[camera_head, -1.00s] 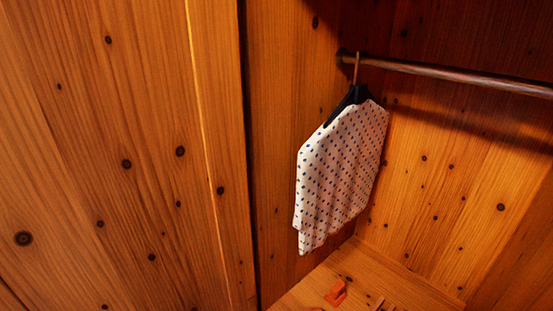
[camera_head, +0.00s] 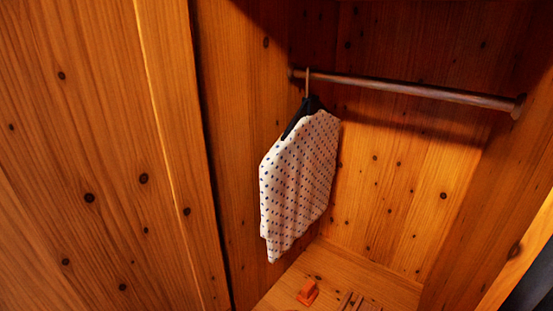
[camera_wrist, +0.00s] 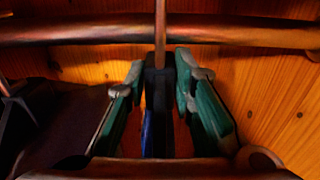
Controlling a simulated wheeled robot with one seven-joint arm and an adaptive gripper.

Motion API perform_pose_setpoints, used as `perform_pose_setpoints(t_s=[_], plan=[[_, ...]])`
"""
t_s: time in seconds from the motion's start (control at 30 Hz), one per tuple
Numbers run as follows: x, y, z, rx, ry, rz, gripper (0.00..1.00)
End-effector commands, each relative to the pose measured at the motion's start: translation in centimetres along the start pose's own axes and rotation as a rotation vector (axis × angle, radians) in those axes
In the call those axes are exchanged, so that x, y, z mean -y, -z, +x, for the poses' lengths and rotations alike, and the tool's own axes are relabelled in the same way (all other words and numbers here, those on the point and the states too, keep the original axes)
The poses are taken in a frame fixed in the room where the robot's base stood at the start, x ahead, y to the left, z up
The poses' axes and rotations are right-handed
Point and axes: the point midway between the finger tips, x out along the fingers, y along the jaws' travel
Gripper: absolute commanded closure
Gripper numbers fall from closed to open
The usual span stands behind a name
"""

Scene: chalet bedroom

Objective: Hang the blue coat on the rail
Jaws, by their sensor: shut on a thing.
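In the wrist view my gripper (camera_wrist: 160,78) is shut on the dark neck of a hanger (camera_wrist: 158,88), held between its two green-sided fingers. A narrow strip of the blue coat (camera_wrist: 148,132) shows below the neck; the rest is hidden. The hanger's thin hook rises in front of the rail (camera_wrist: 90,33); I cannot tell whether it touches or goes over it. The rail (camera_head: 420,90) also crosses the wardrobe in the head view, where neither my gripper nor the blue coat shows.
A white dotted shirt (camera_head: 298,185) hangs on a dark hanger at the rail's left end. An orange object (camera_head: 308,292) lies on the wardrobe floor (camera_head: 370,270). Wooden panels close both sides. The rail right of the shirt is bare in the head view.

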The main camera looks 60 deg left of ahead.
Motion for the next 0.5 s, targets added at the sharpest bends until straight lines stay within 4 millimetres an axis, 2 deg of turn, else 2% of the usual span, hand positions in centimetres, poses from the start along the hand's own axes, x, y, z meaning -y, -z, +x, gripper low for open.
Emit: perform_pose_setpoints(t_s=[0.17,0.5], plan=[[0.0,-0.2,-0.5,0.004,0.001,-0.001,1.0],[0.0,-0.2,-2.9,0.004,0.001,-0.001,1.0]])
